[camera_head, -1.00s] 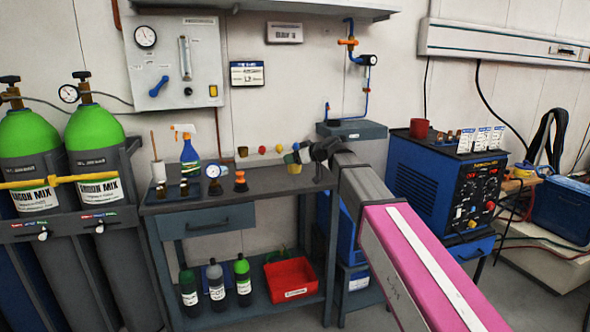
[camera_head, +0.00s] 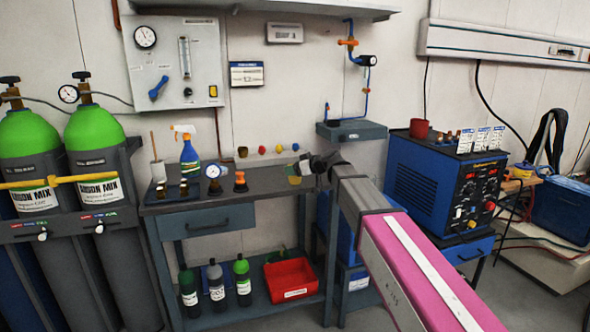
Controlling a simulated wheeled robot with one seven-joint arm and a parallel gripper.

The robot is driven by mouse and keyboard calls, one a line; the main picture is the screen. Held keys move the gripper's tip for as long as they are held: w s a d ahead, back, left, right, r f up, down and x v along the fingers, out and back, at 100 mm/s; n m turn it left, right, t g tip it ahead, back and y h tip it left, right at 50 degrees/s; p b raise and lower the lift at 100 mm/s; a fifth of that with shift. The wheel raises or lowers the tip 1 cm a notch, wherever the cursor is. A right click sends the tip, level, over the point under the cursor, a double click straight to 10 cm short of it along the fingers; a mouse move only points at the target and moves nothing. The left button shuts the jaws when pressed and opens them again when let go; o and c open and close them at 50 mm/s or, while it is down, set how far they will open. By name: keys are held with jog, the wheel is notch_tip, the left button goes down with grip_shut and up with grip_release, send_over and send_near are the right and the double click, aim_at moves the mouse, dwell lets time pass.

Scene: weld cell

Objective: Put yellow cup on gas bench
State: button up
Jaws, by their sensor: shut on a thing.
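The gas bench (camera_head: 262,186) is a dark-topped table with a blue-grey drawer and a lower shelf, standing in the middle left. My gripper (camera_head: 299,168) is over the right part of its top, shut on the yellow cup (camera_head: 294,180). The cup is small and looks upright, partly hidden by my dark gripper fingers. It is at or just above the bench top; I cannot tell whether it touches.
A pressure gauge (camera_head: 213,172), an orange fitting (camera_head: 240,183) and a spray bottle (camera_head: 189,158) stand on the bench's left half. Several coloured knobs line its back. A red cup (camera_head: 419,129) stands on the blue welder (camera_head: 425,185). Green cylinders (camera_head: 98,140) stand left.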

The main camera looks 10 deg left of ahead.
jog(key=o, duration=1)
jog(key=v, duration=1.2)
jog(key=s+d+f+m+g+h, duration=0.1)
jog(key=s+d+f+m+h, duration=0.2)
jog(key=d+f, duration=0.65)
jog(key=s+d+f+m+h, duration=0.3)
jog(key=d+f, duration=0.3)
jog(key=f, duration=0.6)
jog(key=s+d+f+m+g+h, duration=0.4)
jog(key=s+d+f+m+h, duration=0.3)
jog(key=s+d+f, duration=0.7)
jog(key=d+f, duration=0.2)
jog(key=d, duration=0.2)
jog(key=shift+s+d+f+m, duration=0.3)
jog(key=shift+s+f+m, duration=0.05)
jog(key=shift+m, duration=0.05)
